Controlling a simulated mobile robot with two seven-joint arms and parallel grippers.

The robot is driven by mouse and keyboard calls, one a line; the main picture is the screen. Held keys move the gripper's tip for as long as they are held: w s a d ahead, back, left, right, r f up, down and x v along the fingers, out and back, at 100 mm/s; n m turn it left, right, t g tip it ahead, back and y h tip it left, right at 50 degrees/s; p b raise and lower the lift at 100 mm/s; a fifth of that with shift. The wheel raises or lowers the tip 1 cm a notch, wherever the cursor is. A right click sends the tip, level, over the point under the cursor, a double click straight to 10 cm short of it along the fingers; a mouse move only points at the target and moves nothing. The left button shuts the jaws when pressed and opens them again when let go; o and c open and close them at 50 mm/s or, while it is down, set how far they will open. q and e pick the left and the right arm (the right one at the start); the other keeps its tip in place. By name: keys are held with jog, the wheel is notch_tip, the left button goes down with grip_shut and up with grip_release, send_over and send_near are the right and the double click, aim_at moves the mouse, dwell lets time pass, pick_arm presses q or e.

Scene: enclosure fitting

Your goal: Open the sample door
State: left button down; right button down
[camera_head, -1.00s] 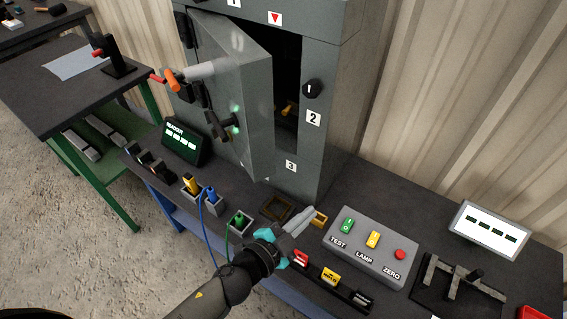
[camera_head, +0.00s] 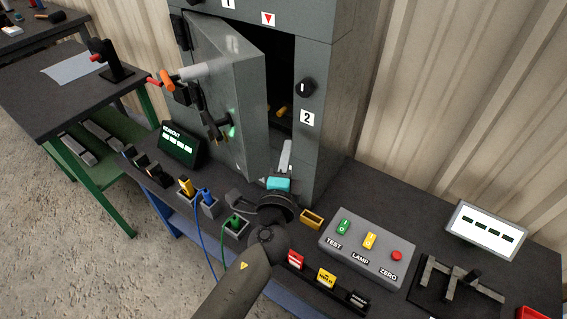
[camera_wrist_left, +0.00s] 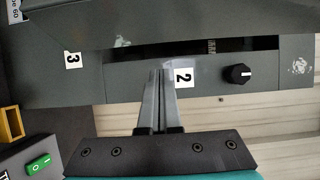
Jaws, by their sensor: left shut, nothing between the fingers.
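The sample door (camera_head: 230,95) is a grey panel on the grey cabinet (camera_head: 345,75). It stands partly open, swung out to the left, with a dark gap (camera_head: 282,75) between its free edge and the cabinet's right-hand frame. My right gripper is not in view.
A black knob (camera_head: 304,88) sits on the frame. A green-legged table (camera_head: 60,100) stands at left.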

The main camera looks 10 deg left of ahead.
pick_arm(q)
jog(key=shift+w+a+p, duration=0.1)
jog(key=shift+a+p, duration=0.3)
jog(key=shift+a, duration=1.2)
